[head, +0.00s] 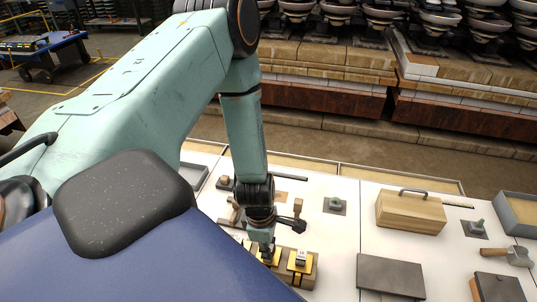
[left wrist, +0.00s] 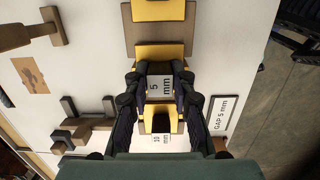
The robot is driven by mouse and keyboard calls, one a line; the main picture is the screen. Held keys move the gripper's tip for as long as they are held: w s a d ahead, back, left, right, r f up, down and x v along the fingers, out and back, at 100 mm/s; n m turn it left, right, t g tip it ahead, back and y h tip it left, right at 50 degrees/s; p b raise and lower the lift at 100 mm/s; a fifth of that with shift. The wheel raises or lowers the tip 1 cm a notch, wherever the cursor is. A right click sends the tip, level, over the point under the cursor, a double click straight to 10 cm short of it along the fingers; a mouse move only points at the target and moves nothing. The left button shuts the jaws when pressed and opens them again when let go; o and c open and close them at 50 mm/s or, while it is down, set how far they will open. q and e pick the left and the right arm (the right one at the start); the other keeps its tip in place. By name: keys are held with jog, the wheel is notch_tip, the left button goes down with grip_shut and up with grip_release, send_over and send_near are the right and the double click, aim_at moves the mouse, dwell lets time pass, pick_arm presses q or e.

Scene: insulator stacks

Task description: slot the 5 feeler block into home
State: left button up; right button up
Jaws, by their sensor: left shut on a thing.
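My left gripper (head: 267,252) reaches down to a brown wooden base with yellow plates (head: 300,268). In the left wrist view its two dark fingers (left wrist: 160,88) are shut on the feeler block (left wrist: 160,87), whose pale face reads "5 mm". Yellow pieces show just above (left wrist: 160,54) and below the block in that view. I cannot tell whether the block is seated or held just clear. Another block, labelled 10 mm (left wrist: 160,138), shows below it. The home is not clearly distinguishable. My right gripper is not in view.
A "GAP 5 mm" card (left wrist: 221,115) lies beside the yellow pieces. Wooden brackets (left wrist: 88,121) stand on the other side. On the white table are a wooden box with a handle (head: 411,212), a grey plate (head: 390,275) and a mallet (head: 510,256).

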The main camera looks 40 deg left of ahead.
pick_arm(q)
jog(key=shift+f, duration=0.15)
jog(key=o, duration=0.5)
jog(key=shift+f, duration=0.1)
jog(key=o, duration=0.5)
jog(key=shift+o, duration=0.2)
